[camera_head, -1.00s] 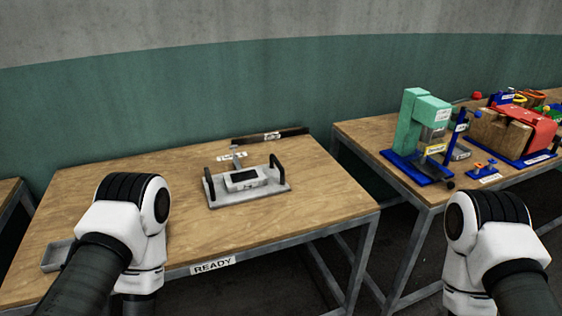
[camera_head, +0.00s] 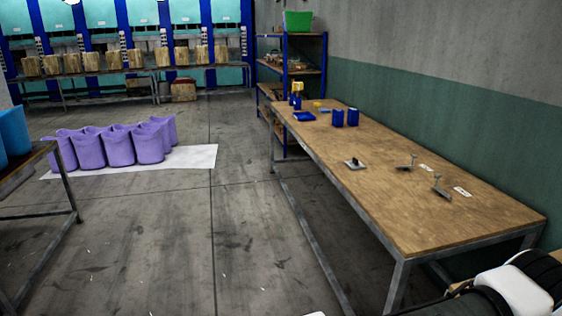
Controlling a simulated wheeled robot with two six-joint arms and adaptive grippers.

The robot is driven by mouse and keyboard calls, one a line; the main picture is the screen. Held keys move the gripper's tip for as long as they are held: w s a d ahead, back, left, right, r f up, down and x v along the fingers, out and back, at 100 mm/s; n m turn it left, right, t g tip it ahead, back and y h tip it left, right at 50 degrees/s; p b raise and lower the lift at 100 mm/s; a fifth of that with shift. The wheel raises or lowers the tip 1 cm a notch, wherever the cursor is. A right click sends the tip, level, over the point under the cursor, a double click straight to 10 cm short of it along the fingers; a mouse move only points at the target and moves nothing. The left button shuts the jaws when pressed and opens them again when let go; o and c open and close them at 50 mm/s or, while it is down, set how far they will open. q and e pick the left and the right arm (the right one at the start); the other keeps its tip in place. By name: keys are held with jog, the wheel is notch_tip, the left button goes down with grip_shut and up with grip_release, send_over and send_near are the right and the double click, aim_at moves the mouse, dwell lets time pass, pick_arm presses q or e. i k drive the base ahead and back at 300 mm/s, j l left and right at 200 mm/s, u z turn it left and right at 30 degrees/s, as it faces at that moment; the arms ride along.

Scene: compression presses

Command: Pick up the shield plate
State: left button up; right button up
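I cannot make out a thing that is clearly the shield plate. A small grey plate (camera_head: 356,164) with a dark upright part lies on the long wooden table (camera_head: 440,205) at the right. Two small grey stands, a farther one (camera_head: 408,164) and a nearer one (camera_head: 440,188), are on the same table, each near a white label. Part of one of my arms shows at the lower right corner, white and black. Neither gripper shows.
Blue items (camera_head: 345,117) stand at the table's far end, before a blue shelf rack (camera_head: 291,70) with a green bin (camera_head: 298,20). Another table edge (camera_head: 25,165) is at the far left. The floor between is clear.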

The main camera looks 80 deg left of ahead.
aim_at(354, 164)
jog(key=u, duration=2.15)
jog(key=i+j+z, duration=0.35)
jog(key=i, duration=0.4)
jog(key=i+j+z, duration=0.35)
jog(key=i+j, duration=0.35)
